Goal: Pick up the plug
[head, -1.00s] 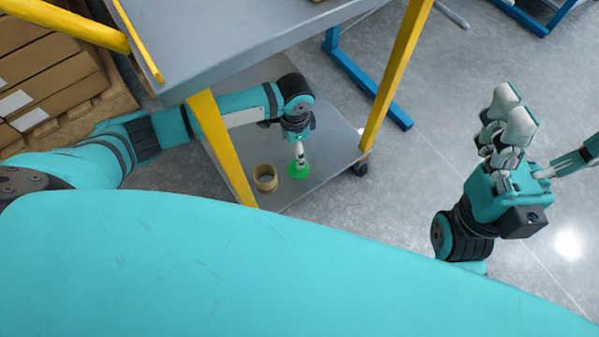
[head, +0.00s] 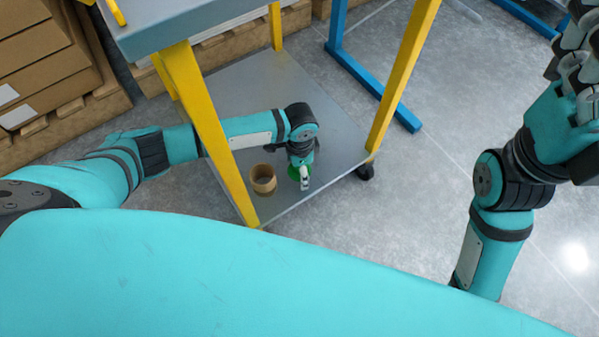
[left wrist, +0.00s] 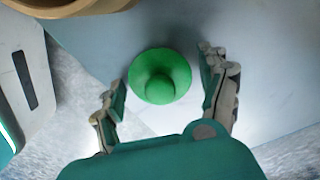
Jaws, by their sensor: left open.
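The green plug (left wrist: 160,76), a round disc with a raised knob, lies on the grey lower shelf of the cart. In the head view only a sliver of the plug (head: 294,173) shows beside my left gripper (head: 304,181). My left gripper (left wrist: 164,70) is open, with one finger on each side of the plug in the left wrist view. I see a gap on both sides, and nothing is held. My right gripper (head: 578,60) is far off at the upper right, partly cut by the picture edge; its jaw state is unclear.
A brown ring-shaped roll (head: 263,180) stands on the shelf (head: 240,95), left of the plug. Yellow cart legs (head: 208,130) rise on both sides of my left arm, and the grey upper top (head: 190,20) is above. Cardboard boxes (head: 40,65) stand at the left.

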